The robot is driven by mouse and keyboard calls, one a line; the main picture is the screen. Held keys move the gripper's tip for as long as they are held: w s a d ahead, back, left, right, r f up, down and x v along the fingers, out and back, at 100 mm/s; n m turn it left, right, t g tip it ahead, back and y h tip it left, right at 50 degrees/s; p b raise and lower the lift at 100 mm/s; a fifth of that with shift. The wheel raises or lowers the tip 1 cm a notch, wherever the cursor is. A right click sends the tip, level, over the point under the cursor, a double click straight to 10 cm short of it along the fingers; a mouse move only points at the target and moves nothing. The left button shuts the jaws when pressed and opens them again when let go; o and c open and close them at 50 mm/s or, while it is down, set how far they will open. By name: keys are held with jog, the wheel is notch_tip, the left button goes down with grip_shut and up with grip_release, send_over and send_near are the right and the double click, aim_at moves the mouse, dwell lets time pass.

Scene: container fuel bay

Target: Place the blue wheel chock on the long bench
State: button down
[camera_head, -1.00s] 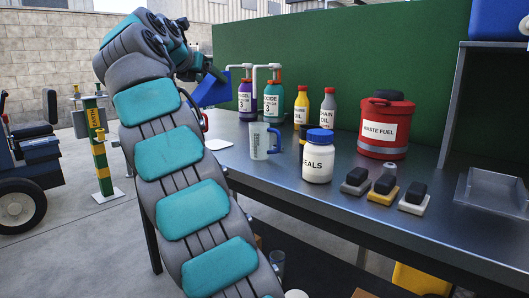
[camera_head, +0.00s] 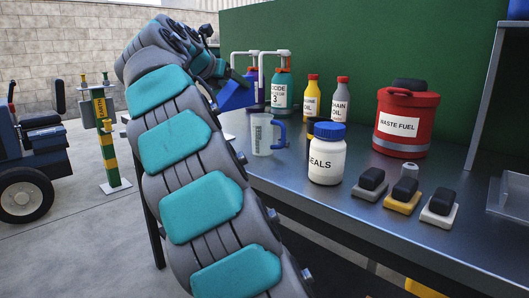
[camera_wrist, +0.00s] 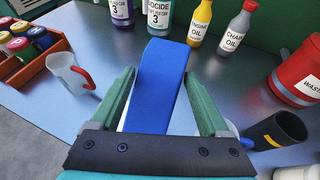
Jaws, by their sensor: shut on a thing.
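The blue wheel chock (camera_wrist: 157,90) is held between the two green fingers of my gripper (camera_wrist: 160,75), which is shut on it. In the wrist view the chock is over the grey metal top of the long bench (camera_wrist: 105,115), its far end near the bottles. I cannot tell whether it touches the bench. In the head view the chock (camera_head: 234,97) shows partly behind my arm, in front of the purple bottle and left of the clear mug. The long bench (camera_head: 300,192) runs along the green wall.
Pump bottles (camera_wrist: 157,12), oil bottles (camera_wrist: 236,27), a mug with a red handle (camera_wrist: 65,72), a crate of bottles (camera_wrist: 22,72) and a dark mug (camera_wrist: 275,132) surround the chock. The waste fuel can (camera_head: 405,120) and seals jar (camera_head: 327,155) stand right. Some bare bench lies between.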

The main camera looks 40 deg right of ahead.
aim_at(233, 101)
jog(key=shift+w+f+b, duration=0.1)
jog(key=shift+f+b, duration=0.05)
jog(key=shift+b, duration=0.35)
jog(key=shift+s+a+m+b, duration=0.1)
jog(key=shift+s+m+b, duration=0.2)
jog(key=shift+b, duration=0.2)
jog(key=shift+f+b, duration=0.3)
jog(key=shift+b, duration=0.05)
notch_tip(233, 101, down, 4)
jog(key=shift+f+b, duration=0.1)
jog(key=shift+b, duration=1)
jog(key=shift+f+b, duration=0.6)
jog(key=shift+f, duration=1.9)
grip_release()
jog(key=shift+f, duration=0.1)
